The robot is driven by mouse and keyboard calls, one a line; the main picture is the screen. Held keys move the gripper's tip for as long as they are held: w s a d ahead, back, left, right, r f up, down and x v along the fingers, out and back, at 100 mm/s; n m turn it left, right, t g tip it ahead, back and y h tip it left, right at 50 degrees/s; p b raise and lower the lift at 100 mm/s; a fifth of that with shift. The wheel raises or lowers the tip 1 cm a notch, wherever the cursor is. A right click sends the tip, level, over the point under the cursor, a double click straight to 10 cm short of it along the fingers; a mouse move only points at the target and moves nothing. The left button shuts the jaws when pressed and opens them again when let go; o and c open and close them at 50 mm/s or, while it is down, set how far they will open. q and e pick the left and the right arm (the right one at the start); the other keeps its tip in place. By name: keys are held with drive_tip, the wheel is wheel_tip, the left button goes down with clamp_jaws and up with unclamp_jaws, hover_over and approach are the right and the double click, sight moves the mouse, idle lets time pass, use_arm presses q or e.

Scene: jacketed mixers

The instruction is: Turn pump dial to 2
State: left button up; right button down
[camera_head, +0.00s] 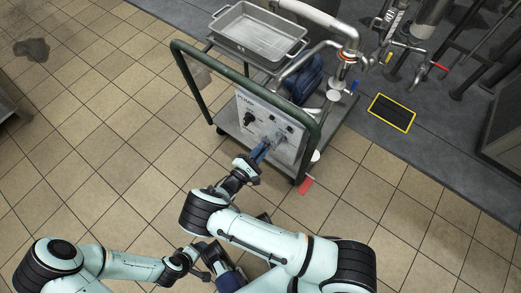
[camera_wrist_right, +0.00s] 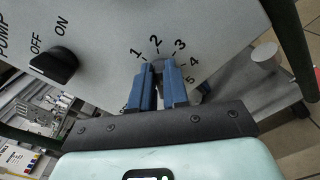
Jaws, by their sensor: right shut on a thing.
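The grey pump panel (camera_head: 270,128) faces me on the front of a cart. It also fills the top of the right wrist view (camera_wrist_right: 105,30). My right gripper (camera_head: 264,150) is at the panel's lower middle, its blue fingers (camera_wrist_right: 160,72) shut on the pump dial. The dial is mostly hidden between the fingers, so I cannot read its setting. Printed numbers 1 to 5 arc around the fingertips, with 2 straight above them. A black ON/OFF knob (camera_wrist_right: 53,66) sits left of the dial. My left gripper (camera_head: 222,272) is low in the head view, partly hidden; its opening is unclear.
The cart's green handle rail (camera_head: 194,92) surrounds the panel. A metal tray (camera_head: 257,36) and pipes sit on the cart. A red block-like piece (camera_head: 305,186) is near a front wheel. A yellow-edged black floor plate (camera_head: 392,112) lies right.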

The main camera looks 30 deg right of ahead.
drive_tip(key=c, duration=1.1)
unclamp_jaws()
use_arm(q)
drive_tip(key=shift+s+d+r, duration=0.15)
drive_tip(key=shift+s+r, duration=0.1)
drive_tip(key=shift+s, duration=0.1)
use_arm(e)
drive_tip(key=v, duration=1.3)
drive_tip(key=shift+a, duration=0.25)
use_arm(q)
drive_tip(key=shift+r+p, duration=0.1)
drive_tip(key=shift+p, duration=0.2)
use_arm(e)
drive_tip(key=shift+r, duration=0.1)
